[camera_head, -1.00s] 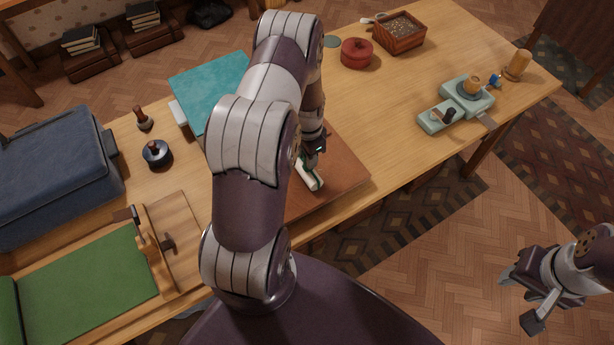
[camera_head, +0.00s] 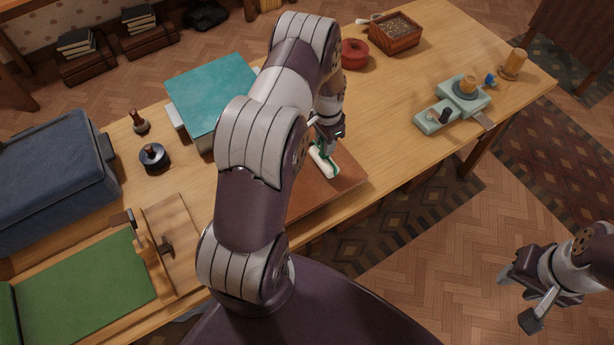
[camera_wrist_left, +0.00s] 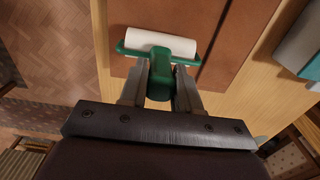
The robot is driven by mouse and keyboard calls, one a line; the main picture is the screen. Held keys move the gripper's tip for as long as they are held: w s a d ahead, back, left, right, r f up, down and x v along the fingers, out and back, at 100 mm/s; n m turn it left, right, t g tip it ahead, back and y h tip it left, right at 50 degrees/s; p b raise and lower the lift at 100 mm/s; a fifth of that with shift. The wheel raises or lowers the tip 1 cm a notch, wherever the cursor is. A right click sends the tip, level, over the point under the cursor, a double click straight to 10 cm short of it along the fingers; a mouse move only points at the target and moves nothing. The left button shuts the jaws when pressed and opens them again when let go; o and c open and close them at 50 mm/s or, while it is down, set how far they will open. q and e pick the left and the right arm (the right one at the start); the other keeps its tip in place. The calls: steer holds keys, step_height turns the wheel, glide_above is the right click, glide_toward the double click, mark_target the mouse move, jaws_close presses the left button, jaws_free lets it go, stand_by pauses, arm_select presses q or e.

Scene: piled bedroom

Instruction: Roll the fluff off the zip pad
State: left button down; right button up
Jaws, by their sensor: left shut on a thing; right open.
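The brown zip pad (camera_head: 345,180) lies flat on the wooden table, partly hidden behind my left arm in the head view. In the left wrist view the pad (camera_wrist_left: 242,40) shows a dark line running along it. My left gripper (camera_head: 328,141) is shut on the green handle of a lint roller (camera_head: 322,162) with a white roll. In the left wrist view the roller (camera_wrist_left: 160,44) lies crosswise ahead of the fingers, over the pad; I cannot tell whether it touches. I can make out no fluff. My right gripper (camera_head: 517,298) is open and empty, above the floor.
A teal book (camera_head: 210,95) lies behind my left arm. A red round pot (camera_head: 354,54), a wooden box (camera_head: 394,33) and a pale green scale-like device (camera_head: 464,98) stand further right.

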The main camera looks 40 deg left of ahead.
arm_select(q)
step_height(320, 180, up, 5)
steer(key=p, duration=0.3)
steer(key=shift+r+p, duration=0.15)
steer(key=shift+p, duration=0.2)
